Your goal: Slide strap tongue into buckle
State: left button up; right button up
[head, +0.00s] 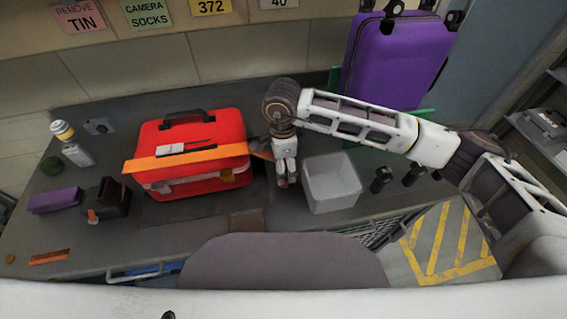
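A red case (195,130) with a black handle lies on the grey counter. An orange strap (215,155) runs across its front. A small pale and dark piece on the strap (172,149) looks like the buckle. A short orange end (262,151) shows at the case's right side, close to my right gripper; I cannot tell whether it is the tongue. My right gripper (284,183) points down between the case and a white bin. Its fingers look close together, but whether they hold anything is too small to tell. My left gripper is not in view.
The white bin (331,163) stands just right of the gripper. A purple suitcase (393,55) stands behind my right arm. Two black cylinders (381,179) are right of the bin.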

jog(key=shift+d+r, duration=0.1)
jog(key=shift+r, duration=3.8)
jog(key=shift+f, duration=0.1)
jog(key=shift+f, duration=3.75)
